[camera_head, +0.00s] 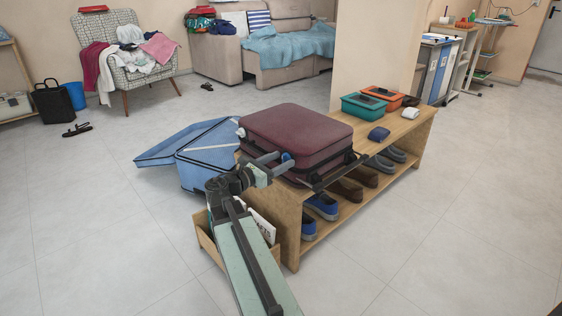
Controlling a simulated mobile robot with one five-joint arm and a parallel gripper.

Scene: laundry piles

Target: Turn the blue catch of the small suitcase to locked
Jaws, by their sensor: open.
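The small suitcase (297,128) is dark red with black edging and lies flat and shut on the near end of a wooden bench. The blue catch (287,157) shows as a small blue spot on its near side. My gripper (280,163) is open at that side, with its fingertips close around or just in front of the catch. I cannot tell whether they touch it. The catch is partly hidden by my gripper, and its turn position is too small to read.
The wooden bench (425,125) holds teal (362,108) and orange (385,96) boxes, a dark blue folded item (379,134) and a white item (410,113). Several shoes sit on its lower shelf. An open light blue suitcase (207,150) stands behind. The floor at right is clear.

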